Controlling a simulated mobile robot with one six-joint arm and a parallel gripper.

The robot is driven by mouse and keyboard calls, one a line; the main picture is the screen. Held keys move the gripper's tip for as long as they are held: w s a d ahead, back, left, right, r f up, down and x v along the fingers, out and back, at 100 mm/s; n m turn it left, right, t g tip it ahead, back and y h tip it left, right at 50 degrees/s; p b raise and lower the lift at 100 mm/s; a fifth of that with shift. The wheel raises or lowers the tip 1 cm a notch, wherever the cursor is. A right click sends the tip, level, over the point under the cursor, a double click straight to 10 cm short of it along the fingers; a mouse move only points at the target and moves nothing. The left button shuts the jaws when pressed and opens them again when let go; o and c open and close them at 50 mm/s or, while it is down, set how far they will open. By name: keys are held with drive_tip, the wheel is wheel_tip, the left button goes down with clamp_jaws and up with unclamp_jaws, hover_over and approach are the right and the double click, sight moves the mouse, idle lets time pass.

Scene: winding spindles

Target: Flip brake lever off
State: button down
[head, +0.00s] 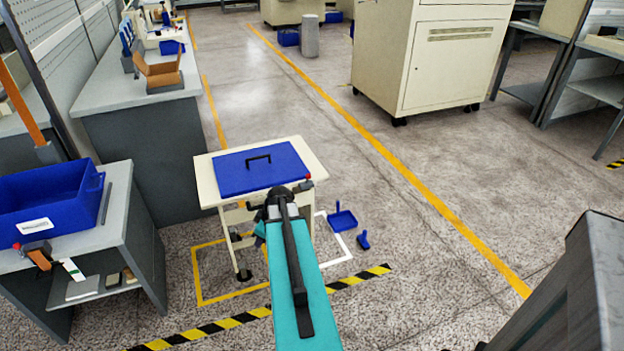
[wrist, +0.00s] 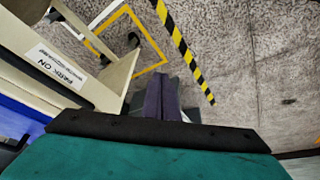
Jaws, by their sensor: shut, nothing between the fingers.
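A cream cart (head: 208,180) with a blue lid (head: 250,172) and black handle stands beyond my arm. A small red knob (head: 308,177) shows at its right edge; I cannot tell whether it is the brake lever. In the wrist view the cart's side (wrist: 85,70) fills the left, with a white label reading "PARK ON" (wrist: 58,70). I cannot clearly make out a lever beside it. My gripper (wrist: 163,80) is shut and empty, its dark fingers together beside the cart, over the floor. In the head view my arm hides part of the cart's front.
A grey bench with a blue bin (head: 50,200) stands at left. A blue dustpan (head: 342,219) and a small blue item (head: 363,240) lie on the floor right of the cart. Yellow-black tape (head: 235,321) crosses in front. A cream cabinet (head: 435,55) stands behind; open floor lies right.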

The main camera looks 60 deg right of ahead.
sight(310, 177)
drive_tip(key=s+d+r+t+h, duration=0.1)
drive_tip(key=s+d+r+h, duration=0.1)
drive_tip(key=s+d+r, duration=0.3)
drive_tip(key=s+d+r+n+t+h, duration=0.1)
drive_tip(key=s+d+r, duration=0.4)
drive_tip(key=d+r, duration=0.7)
drive_tip(key=d, duration=0.5)
drive_tip(key=shift+s+d+n+t+h+b, duration=0.2)
drive_tip(key=shift+s+n+t+h+b, duration=0.1)
drive_tip(key=shift+s+t+h, duration=0.1)
drive_tip(key=shift+w+f, duration=0.1)
drive_tip(key=w+d+f+p, duration=0.1)
drive_tip(key=w+d+f, duration=0.5)
drive_tip(key=w+f, duration=0.1)
drive_tip(key=shift+w+f+p, duration=0.25)
drive_tip(key=shift+p, duration=0.15)
drive_tip(key=shift+w+r+g+p, duration=0.2)
drive_tip(key=shift+g+p, duration=0.1)
drive_tip(key=shift+p, duration=0.05)
